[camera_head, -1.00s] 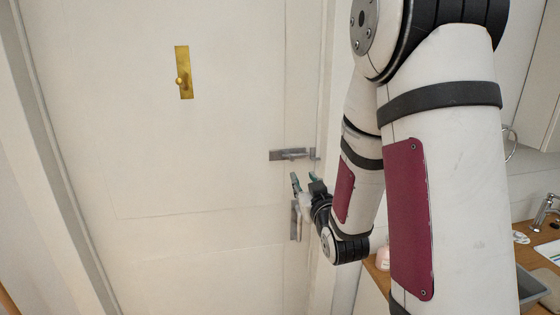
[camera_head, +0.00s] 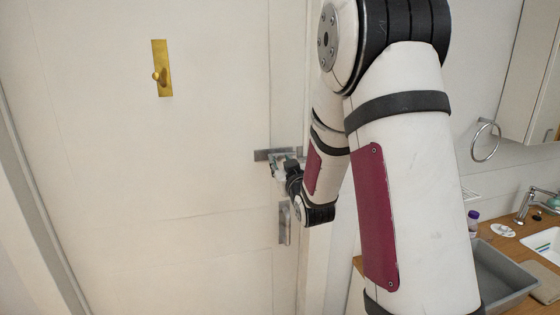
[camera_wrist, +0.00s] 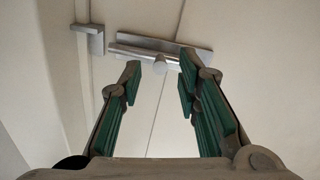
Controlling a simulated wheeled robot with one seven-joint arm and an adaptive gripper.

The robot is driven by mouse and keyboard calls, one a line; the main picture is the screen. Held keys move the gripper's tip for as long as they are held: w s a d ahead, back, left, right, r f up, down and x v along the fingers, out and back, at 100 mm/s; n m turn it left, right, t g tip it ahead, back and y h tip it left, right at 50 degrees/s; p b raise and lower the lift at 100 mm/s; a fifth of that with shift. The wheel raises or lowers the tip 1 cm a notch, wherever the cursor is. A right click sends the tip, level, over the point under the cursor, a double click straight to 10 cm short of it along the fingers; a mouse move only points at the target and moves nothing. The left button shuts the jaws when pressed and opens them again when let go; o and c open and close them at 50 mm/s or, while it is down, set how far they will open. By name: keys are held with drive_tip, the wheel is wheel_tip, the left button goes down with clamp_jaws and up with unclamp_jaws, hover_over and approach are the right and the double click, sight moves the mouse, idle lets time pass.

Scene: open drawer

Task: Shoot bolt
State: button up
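The grey metal bolt (camera_head: 265,155) is on the white door near its right edge, partly hidden by my gripper (camera_head: 280,168). The wrist view shows its plate (camera_wrist: 190,49), rod (camera_wrist: 128,50) and short round knob (camera_wrist: 160,63). The keeper (camera_wrist: 90,40) is a separate grey bracket left of the rod in that view. The rod's end lies close to the keeper; I cannot tell whether it enters it. My gripper (camera_wrist: 158,69) is open, its green-padded fingers apart. The knob shows between the fingertips, and I see no contact.
A grey door handle (camera_head: 284,222) is below the bolt. A brass plate with a knob (camera_head: 161,70) is higher on the door. At right are a wooden counter with a grey basin (camera_head: 500,275), a faucet (camera_head: 525,203) and a towel ring (camera_head: 486,142).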

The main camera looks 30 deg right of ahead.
drive_tip(key=shift+x, duration=1.1)
clamp_jaws()
